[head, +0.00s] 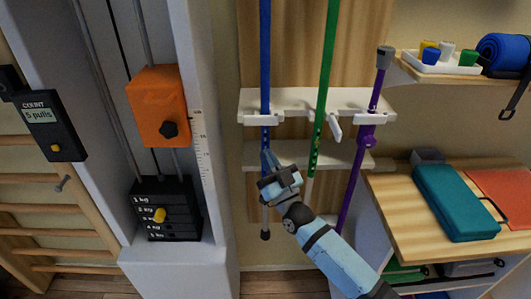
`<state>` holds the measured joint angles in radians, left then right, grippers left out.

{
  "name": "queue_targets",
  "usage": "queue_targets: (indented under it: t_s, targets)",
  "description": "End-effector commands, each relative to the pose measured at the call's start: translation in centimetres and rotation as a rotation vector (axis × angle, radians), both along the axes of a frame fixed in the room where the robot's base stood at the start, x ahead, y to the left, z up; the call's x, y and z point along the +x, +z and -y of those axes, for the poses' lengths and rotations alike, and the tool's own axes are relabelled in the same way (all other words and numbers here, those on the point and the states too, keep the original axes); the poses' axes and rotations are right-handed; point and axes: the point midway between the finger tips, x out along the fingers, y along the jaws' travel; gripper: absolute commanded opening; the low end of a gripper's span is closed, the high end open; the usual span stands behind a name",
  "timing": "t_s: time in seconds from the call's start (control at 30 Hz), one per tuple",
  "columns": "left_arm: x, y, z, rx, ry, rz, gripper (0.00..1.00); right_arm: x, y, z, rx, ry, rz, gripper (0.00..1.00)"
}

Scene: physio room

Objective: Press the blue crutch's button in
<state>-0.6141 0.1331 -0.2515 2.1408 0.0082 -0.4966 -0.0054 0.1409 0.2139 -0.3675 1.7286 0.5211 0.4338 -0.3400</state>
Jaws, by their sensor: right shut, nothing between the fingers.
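The blue crutch (265,60) stands upright in the white rack (290,103), left of the green crutch (328,70). Its lower tube has a row of small holes, and its dark foot (265,235) shows below my gripper. My right gripper (267,156) is shut and empty. Its fingertips point up and overlap the blue crutch's lower shaft just below the upper rack bar; I cannot tell whether they touch it. The button cannot be made out for certain. My left gripper is not in view.
A purple crutch (362,150) leans at the right of the rack. An orange weight-machine block (158,105) and weight stack (165,208) stand left. A wooden table (400,210) with a teal case (455,202) is right. A shelf above it holds a tray (440,67) of cups.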

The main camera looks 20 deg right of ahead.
Motion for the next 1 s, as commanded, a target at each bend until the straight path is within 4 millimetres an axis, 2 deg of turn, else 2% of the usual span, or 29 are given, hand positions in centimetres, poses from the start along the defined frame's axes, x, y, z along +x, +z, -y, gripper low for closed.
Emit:
queue_targets:
  t_s: [0.4, 0.77, 1.0]
  targets:
    - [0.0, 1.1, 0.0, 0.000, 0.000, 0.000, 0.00, -1.8, 0.2, -0.5, 0.000, 0.000, 0.001, 0.00]
    - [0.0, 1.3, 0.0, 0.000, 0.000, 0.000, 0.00, -2.1, 0.1, -0.6, 0.000, 0.000, 0.000, 0.00]
    - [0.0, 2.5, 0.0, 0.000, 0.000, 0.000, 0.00, -4.3, 0.3, -1.2, 0.001, 0.001, -0.001, 0.00]
